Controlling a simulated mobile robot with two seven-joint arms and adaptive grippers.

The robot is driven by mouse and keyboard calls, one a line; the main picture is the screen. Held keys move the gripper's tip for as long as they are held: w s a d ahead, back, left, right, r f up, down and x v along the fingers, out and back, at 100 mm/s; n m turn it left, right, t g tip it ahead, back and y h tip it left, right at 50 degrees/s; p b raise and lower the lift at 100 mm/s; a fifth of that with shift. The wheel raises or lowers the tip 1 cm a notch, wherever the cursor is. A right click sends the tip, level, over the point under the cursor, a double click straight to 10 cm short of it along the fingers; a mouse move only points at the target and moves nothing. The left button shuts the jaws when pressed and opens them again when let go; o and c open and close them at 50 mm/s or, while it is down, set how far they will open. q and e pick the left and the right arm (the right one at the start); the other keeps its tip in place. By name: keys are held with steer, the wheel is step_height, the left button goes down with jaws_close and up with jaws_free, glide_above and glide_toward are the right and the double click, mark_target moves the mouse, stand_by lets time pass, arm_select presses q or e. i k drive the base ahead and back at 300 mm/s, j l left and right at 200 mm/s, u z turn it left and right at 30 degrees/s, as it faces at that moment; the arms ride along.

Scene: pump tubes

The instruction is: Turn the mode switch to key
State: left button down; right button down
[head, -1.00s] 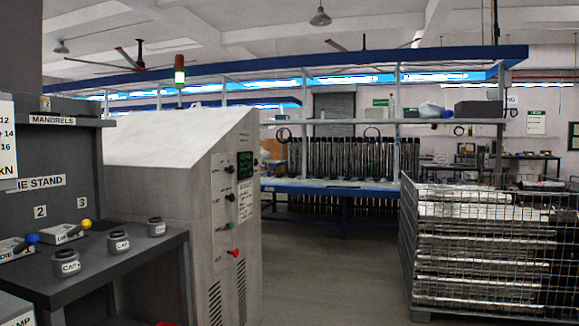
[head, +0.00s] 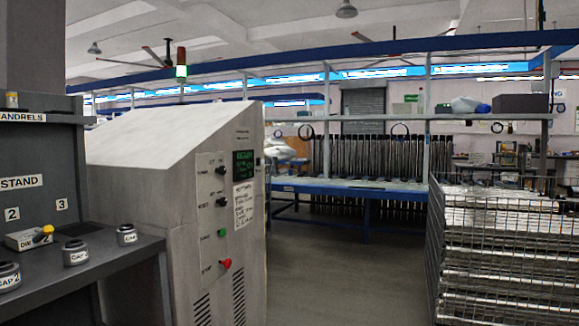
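The grey machine cabinet (head: 150,170) stands left of centre in the head view, with its control panel (head: 225,220) facing right. The panel carries two dark rotary switches, an upper one (head: 222,170) and a lower one (head: 222,202). Their labels are too small to read surely, so I cannot tell which is the mode switch or how it is set. Below them are a green button (head: 222,233) and a red knob (head: 225,264). A dark display (head: 243,163) with green text is at the upper right of the panel. Neither gripper is in view.
A dark bench (head: 110,262) with several labelled cap jars and a DIE STAND backboard is at the left. A wire cage of stacked silvery material (head: 500,255) stands at the right. Open floor (head: 345,270) lies between cabinet and cage. A blue workbench (head: 365,190) is behind.

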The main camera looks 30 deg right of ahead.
mark_target(223, 201)
steer(key=i+l, duration=0.1)
steer(key=l, duration=0.3)
steer(key=l+z, duration=0.1)
steer(key=l, duration=0.25)
steer(key=i+l, duration=0.15)
steer(key=l, duration=0.25)
steer(key=i+l+z, duration=0.1)
steer(key=l, duration=0.25)
steer(key=i+l, duration=0.1)
steer(key=l, duration=0.3)
steer(key=z, duration=0.05)
